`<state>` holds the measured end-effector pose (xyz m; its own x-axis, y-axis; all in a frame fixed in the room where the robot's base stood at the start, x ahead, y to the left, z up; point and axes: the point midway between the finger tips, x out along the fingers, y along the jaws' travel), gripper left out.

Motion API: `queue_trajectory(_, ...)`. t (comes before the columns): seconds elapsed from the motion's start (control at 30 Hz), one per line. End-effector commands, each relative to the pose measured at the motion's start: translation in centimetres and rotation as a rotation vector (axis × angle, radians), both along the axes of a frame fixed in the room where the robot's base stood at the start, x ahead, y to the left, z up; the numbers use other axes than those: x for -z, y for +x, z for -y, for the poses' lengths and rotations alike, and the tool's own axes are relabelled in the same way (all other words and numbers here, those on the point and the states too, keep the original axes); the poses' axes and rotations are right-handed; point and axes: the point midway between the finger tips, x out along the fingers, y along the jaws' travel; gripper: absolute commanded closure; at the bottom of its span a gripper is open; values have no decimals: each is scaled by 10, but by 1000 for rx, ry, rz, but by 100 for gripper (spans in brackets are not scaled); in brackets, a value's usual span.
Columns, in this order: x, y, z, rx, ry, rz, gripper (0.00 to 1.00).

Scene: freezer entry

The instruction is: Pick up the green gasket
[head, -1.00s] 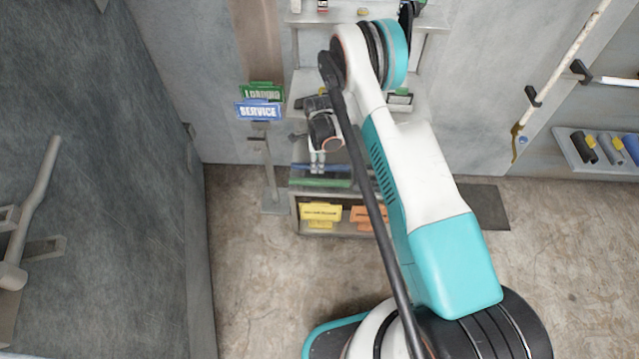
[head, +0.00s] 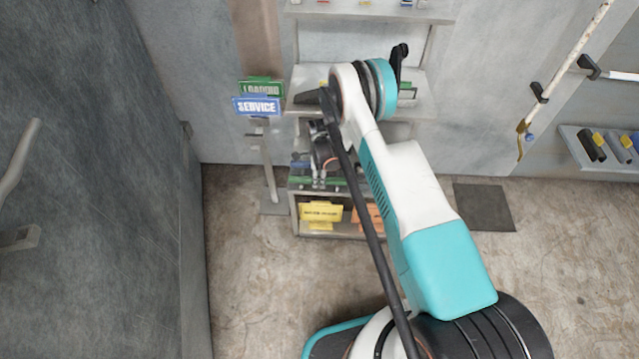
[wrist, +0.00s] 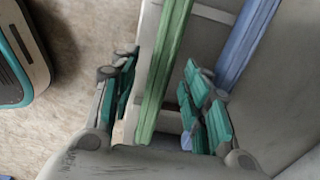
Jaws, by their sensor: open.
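The green gasket (wrist: 166,68) is a long, straight green strip. It runs lengthwise between my gripper's fingers in the wrist view, with teal pads on either side. My gripper (wrist: 163,103) is open, and gaps show between the pads and the strip. In the head view the gasket (head: 299,181) lies across the top of a low shelf unit, with my gripper (head: 320,182) pointing down at it. My fingertips hide part of the strip there.
A blue strip (wrist: 246,42) lies parallel to the gasket, to the right in the wrist view. The low unit (head: 294,215) holds a yellow tag (head: 321,212) and an orange one. A blue SERVICE sign (head: 257,106) stands left. Wall shelves (head: 312,75) rise behind.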

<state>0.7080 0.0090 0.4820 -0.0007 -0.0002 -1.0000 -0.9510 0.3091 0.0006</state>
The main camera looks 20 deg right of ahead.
Motion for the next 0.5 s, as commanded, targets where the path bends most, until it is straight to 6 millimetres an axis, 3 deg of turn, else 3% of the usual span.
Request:
queue_trajectory(0.2,1,0,0,0,0,0,57)
queue_trajectory(0.27,1,0,0,0,0,0,68)
queue_trajectory(0.4,1,0,0,0,0,0,100)
queue_trajectory(0.5,1,0,0,0,0,0,100)
